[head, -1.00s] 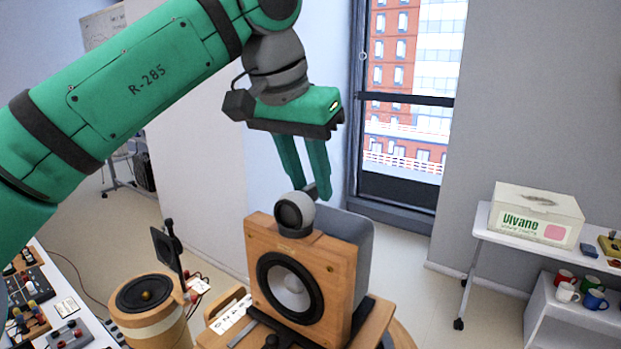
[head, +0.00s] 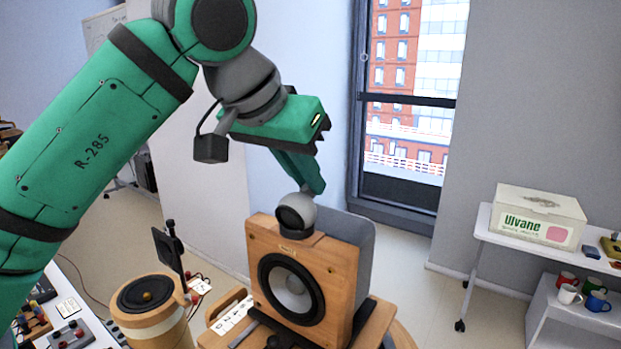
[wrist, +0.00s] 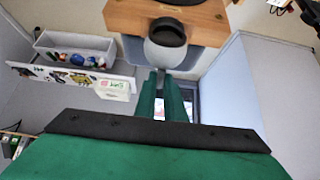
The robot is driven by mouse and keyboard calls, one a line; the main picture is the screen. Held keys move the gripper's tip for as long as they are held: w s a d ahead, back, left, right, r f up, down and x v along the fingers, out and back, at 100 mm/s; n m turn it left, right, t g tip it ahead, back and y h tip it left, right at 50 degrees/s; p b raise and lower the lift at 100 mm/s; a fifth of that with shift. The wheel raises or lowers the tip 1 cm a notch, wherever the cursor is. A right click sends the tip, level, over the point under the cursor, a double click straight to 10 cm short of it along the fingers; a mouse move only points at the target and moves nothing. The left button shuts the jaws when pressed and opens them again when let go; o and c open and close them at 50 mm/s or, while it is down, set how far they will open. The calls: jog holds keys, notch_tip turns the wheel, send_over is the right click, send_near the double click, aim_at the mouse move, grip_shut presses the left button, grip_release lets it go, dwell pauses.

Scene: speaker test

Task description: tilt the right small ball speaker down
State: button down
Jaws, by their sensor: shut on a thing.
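The small grey ball speaker (head: 307,213) sits on top of a wooden box speaker (head: 262,240), its dark round face pointing forward and somewhat down. No other ball speaker shows. My gripper (head: 314,190) comes from above and behind the ball, with its fingers shut on a small grey tab at the ball's upper back. In the wrist view, the ball (wrist: 160,55) lies just beyond my green fingertips (wrist: 165,76), with the tab between them. The fingers partly hide the tab in the head view.
A round wooden speaker (head: 150,317) and a dark panel on a post (head: 168,250) stand to the left. A side table with small devices (head: 68,307) is at lower left. A white shelf with a box (head: 538,215) and mugs stands at right. Floor between is clear.

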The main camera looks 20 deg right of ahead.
jog(key=shift+s+a+r+t+h, duration=0.15)
jog(key=shift+s+a+t+h, duration=0.1)
jog(key=shift+t+h, duration=0.3)
jog(key=shift+s+a+r+t+h, duration=0.15)
jog(key=shift+a+t+h, duration=0.1)
jog(key=shift+t+h, duration=0.3)
jog(key=c, duration=1.8)
grip_release()
jog(key=shift+c, duration=0.2)
jog(key=v, duration=1.1)
jog(key=shift+w, duration=0.15)
